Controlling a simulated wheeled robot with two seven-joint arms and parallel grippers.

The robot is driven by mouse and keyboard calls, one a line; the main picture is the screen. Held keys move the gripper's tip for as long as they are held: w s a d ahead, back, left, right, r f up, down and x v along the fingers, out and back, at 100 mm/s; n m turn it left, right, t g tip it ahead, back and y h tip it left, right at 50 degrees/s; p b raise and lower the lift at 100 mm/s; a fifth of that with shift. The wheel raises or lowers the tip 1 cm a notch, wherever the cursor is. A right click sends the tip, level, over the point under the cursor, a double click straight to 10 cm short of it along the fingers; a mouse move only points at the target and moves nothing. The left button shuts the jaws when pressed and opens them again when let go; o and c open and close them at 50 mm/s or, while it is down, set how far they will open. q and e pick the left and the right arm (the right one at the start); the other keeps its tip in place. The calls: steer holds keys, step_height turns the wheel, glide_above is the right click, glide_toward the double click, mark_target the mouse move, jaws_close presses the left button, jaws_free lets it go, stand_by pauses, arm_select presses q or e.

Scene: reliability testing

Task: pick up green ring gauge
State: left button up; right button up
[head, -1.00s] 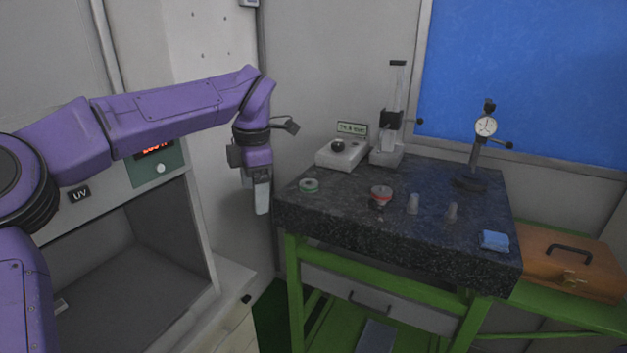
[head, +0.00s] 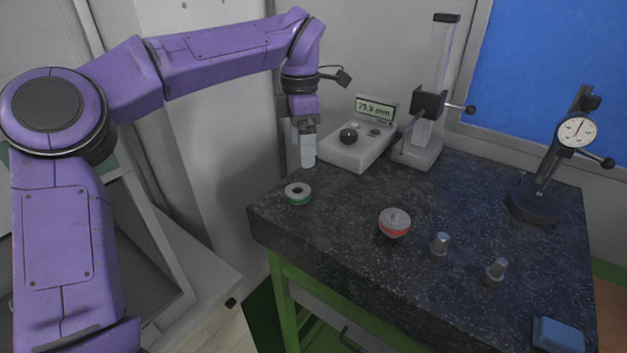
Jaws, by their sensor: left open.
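The green ring gauge (head: 298,194) lies flat on the dark granite table (head: 345,235), near its left corner. It is a grey ring with a green band and a hole in the middle. My left gripper (head: 307,163) points down just behind and above the ring gauge, apart from it. It is open and seems empty; its fingers overlap in this view, so the gap between them is hidden. My right gripper is not in view.
A red-banded round gauge (head: 394,222) and two small metal cylinders (head: 440,243) stand to the right. A readout box (head: 356,146), a height stand (head: 425,130) and a dial indicator stand (head: 545,190) are at the back. A blue block (head: 557,335) lies front right.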

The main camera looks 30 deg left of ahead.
arm_select(q)
glide_above(298, 185)
steer(key=s, duration=0.2)
steer(key=f, duration=0.2)
steer(key=d+f, duration=0.1)
steer(key=f, duration=0.1)
steer(key=shift+s+f+p, duration=0.1)
steer(key=shift+s+p, duration=0.05)
steer(key=shift+p, duration=0.15)
steer(key=f, duration=0.1)
steer(key=w+f+p, duration=0.1)
steer(key=f, duration=0.3)
steer(key=shift+w+f, duration=0.25)
steer(key=shift+s+r, duration=0.1)
steer(key=shift+s, duration=0.4)
steer(key=c, duration=0.4)
steer(key=shift+w, duration=0.2)
steer(key=c, duration=1)
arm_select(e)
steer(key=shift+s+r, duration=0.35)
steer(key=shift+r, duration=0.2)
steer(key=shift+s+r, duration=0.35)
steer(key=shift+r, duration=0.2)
